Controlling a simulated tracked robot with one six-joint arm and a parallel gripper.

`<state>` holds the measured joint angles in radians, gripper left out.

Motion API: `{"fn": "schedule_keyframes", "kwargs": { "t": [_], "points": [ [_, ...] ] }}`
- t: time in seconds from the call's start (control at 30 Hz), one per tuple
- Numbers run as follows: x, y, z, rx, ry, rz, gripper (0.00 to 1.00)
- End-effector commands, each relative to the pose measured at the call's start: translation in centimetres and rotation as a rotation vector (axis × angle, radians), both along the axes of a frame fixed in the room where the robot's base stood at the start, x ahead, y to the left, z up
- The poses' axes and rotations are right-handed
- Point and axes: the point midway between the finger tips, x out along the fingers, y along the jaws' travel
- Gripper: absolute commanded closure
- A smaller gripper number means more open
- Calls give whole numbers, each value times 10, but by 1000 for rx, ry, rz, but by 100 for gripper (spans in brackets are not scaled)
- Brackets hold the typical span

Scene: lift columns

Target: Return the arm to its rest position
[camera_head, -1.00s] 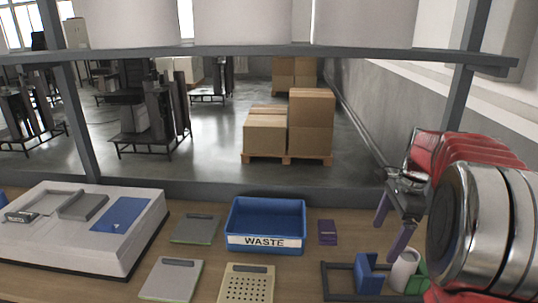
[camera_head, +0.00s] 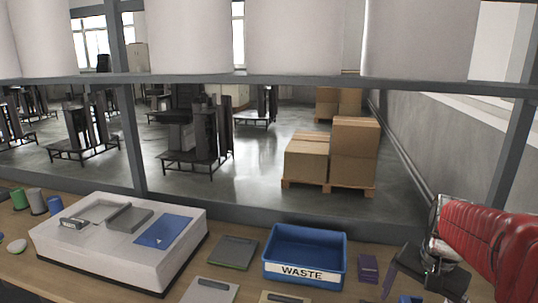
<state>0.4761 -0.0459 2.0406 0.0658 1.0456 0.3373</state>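My arm, with red ribbed sleeves, enters at the right edge of the head view. My gripper (camera_head: 426,288) hangs low at the right, over the bench to the right of the blue waste bin. Its dark fingers look spread apart, and I see nothing held between them. The fingertips are partly cut off by the bottom edge of the picture. A small purple block (camera_head: 368,268) lies on the bench just left of the gripper, apart from it.
The blue WASTE bin (camera_head: 303,275) stands left of the purple block. A white box-shaped device (camera_head: 75,250) with a blue panel is at the left. A dark rail runs along the bench's back, with an overhead beam above.

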Motion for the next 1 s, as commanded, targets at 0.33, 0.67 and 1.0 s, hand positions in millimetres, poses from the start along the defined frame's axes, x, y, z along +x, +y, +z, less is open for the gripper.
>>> {"fn": "schedule_keyframes", "kwargs": {
  "t": [0.33, 0.67, 1.0],
  "points": [
    [-37, 67, 12, -110, -88, 357, 8],
    [-74, 120, 17, -194, -178, 605, 8],
    [-108, 167, 30, -245, -297, 754, 8]
  ]
}}
